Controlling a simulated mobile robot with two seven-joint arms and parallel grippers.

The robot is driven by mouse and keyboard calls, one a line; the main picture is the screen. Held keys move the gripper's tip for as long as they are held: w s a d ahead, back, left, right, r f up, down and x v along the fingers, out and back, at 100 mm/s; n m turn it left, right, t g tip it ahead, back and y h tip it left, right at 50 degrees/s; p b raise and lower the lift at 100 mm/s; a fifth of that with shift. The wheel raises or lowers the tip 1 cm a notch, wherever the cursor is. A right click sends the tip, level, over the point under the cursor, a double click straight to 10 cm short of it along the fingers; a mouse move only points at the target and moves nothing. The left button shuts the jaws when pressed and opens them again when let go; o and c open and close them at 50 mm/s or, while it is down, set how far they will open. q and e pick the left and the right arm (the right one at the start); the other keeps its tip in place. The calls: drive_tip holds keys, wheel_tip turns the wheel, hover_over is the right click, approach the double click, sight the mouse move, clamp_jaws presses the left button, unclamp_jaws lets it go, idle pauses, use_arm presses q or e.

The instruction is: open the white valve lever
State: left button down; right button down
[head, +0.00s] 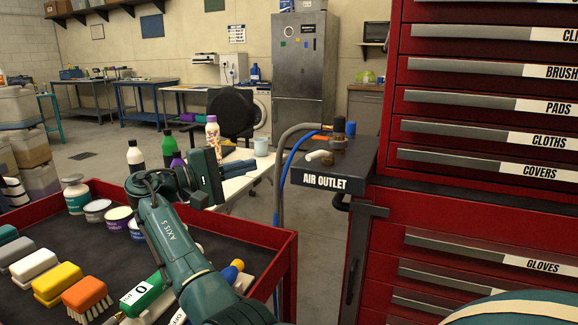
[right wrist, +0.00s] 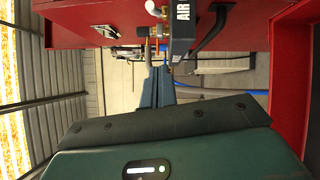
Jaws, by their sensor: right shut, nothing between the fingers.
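The white valve lever (head: 318,156) sits on top of the dark air outlet block (head: 355,165), beside a brass-coloured fitting and a dark upright knob. It points out to the left over the "AIR OUTLET" label. In the right wrist view the lever (right wrist: 152,8) shows small at the top edge, near the brass fitting. My right gripper (head: 238,167) is shut and empty, left of the lever and apart from it. Its closed fingers also show in the right wrist view (right wrist: 160,80), pointing toward the outlet. My left gripper is not in view.
A red cart (head: 268,272) with brushes and bottles lies below my right arm. A grey hose (head: 279,165) and a blue hose (head: 287,165) hang left of the outlet. A red drawer cabinet (head: 484,215) stands close on the right.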

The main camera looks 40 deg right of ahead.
sight(319, 156)
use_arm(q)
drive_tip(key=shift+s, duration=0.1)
use_arm(e)
drive_tip(key=s+d+r, duration=0.1)
drive_tip(key=s+d, duration=0.4)
drive_tip(key=d, duration=0.5)
drive_tip(key=shift+s+r, duration=0.15)
drive_tip(key=shift+s, duration=0.1)
